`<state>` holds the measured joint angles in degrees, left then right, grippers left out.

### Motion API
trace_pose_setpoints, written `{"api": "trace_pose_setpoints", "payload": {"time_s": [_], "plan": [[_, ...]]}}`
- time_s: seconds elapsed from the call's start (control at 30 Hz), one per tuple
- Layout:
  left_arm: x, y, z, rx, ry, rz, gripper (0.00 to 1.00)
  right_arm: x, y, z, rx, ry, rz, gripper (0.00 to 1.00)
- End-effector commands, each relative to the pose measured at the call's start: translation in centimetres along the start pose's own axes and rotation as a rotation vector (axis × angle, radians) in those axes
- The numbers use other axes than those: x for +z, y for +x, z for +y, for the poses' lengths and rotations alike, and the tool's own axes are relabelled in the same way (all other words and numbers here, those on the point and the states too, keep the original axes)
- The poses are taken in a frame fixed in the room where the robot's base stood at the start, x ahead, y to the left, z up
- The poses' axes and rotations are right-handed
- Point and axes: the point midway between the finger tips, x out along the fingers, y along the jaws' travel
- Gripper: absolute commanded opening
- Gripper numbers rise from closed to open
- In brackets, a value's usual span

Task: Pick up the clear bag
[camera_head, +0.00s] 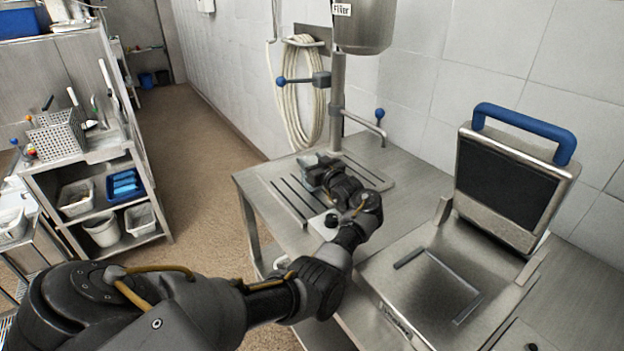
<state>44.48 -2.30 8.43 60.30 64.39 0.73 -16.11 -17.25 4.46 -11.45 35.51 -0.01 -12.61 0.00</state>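My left arm reaches in from the lower left, and its gripper (318,171) is over the slotted drain plate at the back of the steel table. A small pale grey, partly see-through shape (308,160) shows at the fingertips; it may be the clear bag, but it is too small to be sure. The wrist and hand cover much of the fingers, so I cannot tell whether they are open or shut on it. My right gripper is not in view.
A steel filler (362,22) with a spout post stands behind the gripper. A sealing machine with a blue handle (527,128) stands open at the right. A coiled hose (302,95) hangs on the wall. A shelf with a perforated basket (57,135) is at the left.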

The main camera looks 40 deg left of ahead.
Motion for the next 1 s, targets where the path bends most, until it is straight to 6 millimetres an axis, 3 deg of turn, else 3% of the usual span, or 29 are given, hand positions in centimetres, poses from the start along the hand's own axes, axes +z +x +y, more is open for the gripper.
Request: {"api": "trace_pose_setpoints", "payload": {"time_s": [0.03,0.27,0.67,0.87,1.0], "plan": [[0.0,0.0,0.0,0.0,0.0,0.0,0.43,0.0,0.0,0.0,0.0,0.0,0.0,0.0],[0.0,0.0,0.0,0.0,0.0,-0.001,0.13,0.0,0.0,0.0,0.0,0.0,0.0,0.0],[-0.6,0.0,0.0,0.0,-0.003,0.001,0.12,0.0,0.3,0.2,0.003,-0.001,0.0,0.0],[-2.9,0.0,0.1,0.0,-0.006,0.003,0.12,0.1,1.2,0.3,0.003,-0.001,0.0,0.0],[-4.8,-1.0,-1.1,-0.001,-0.006,0.002,0.12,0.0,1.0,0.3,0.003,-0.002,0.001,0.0]]}}
